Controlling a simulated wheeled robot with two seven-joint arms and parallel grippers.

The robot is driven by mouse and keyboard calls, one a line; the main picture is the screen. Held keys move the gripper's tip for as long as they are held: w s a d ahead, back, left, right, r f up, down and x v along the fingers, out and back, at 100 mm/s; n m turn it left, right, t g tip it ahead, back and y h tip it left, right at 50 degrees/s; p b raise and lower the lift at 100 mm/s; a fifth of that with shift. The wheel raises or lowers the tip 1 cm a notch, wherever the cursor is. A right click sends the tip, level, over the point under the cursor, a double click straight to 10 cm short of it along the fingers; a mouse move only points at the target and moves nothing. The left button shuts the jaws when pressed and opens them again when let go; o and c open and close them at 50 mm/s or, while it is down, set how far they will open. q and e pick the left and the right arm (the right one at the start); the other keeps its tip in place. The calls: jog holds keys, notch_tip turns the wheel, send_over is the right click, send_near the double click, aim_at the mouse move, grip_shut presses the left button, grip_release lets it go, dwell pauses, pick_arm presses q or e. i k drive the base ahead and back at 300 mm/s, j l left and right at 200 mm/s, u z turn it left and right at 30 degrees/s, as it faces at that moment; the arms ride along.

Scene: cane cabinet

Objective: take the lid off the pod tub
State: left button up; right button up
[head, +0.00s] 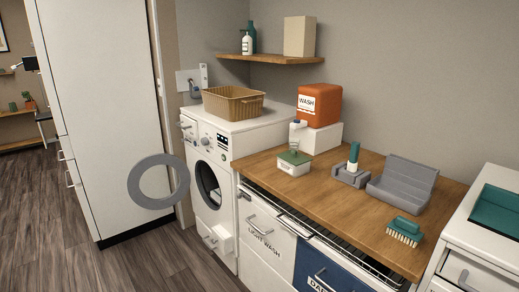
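The pod tub appears to be the small white tub (293,169) on the wooden counter, near its left end beside the washing machine. A green lid (295,158) lies flat on top of it. A small, pale, clear-looking cup (293,147) seems to stand on the lid, or just behind it. What is inside the tub is hidden. Neither of my grippers can be made out in the head view, and nothing is touching the tub.
A white jug (297,134) and an orange WASH container (319,105) on a white box stand behind the tub. Right of it are a green-handled tool (353,157), an open grey case (403,186) and a brush (405,231). The washer's round door (139,183) hangs open.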

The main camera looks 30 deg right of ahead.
aim_at(293, 157)
jog(key=i+z, duration=0.3)
jog(key=i, duration=0.15)
jog(key=i+j+z, duration=0.3)
jog(key=i, duration=0.15)
jog(key=i+j+z, duration=0.25)
jog(key=i, duration=0.15)
